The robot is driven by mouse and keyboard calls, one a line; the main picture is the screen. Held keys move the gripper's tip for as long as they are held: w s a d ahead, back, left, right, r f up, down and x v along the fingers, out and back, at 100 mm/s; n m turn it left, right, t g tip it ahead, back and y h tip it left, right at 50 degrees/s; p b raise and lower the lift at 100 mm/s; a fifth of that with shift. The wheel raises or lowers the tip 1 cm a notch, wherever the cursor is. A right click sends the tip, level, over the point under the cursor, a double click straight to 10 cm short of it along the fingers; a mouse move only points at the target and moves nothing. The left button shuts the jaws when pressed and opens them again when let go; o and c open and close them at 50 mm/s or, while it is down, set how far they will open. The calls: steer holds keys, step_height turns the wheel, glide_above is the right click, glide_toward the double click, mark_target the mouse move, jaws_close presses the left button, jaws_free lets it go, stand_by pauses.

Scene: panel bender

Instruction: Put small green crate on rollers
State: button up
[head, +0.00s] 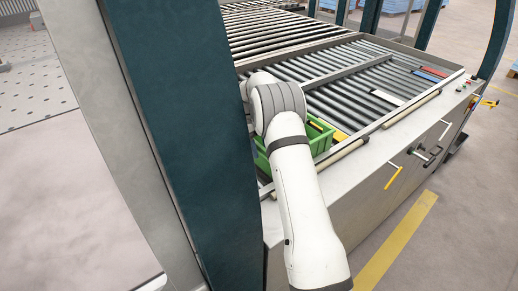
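The small green crate (326,140) sits at the near left end of the roller bed (343,97), partly hidden behind my white arm. Its right side and part of its front show, with something yellow and dark at its inner right edge. I cannot tell whether the crate rests fully on the rollers or is held. My gripper is hidden behind my arm and the dark post, so its fingers do not show.
A dark teal post (178,120) stands close on the left. Blue, red and white flat pieces lie on the far right rollers. A yellow stripe (398,240) marks the floor.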

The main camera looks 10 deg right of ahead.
steer(key=shift+r, duration=0.1)
steer(key=p+v, duration=0.1)
steer(key=v, duration=1)
steer(key=shift+w+r, duration=0.15)
steer(key=shift+r, duration=0.3)
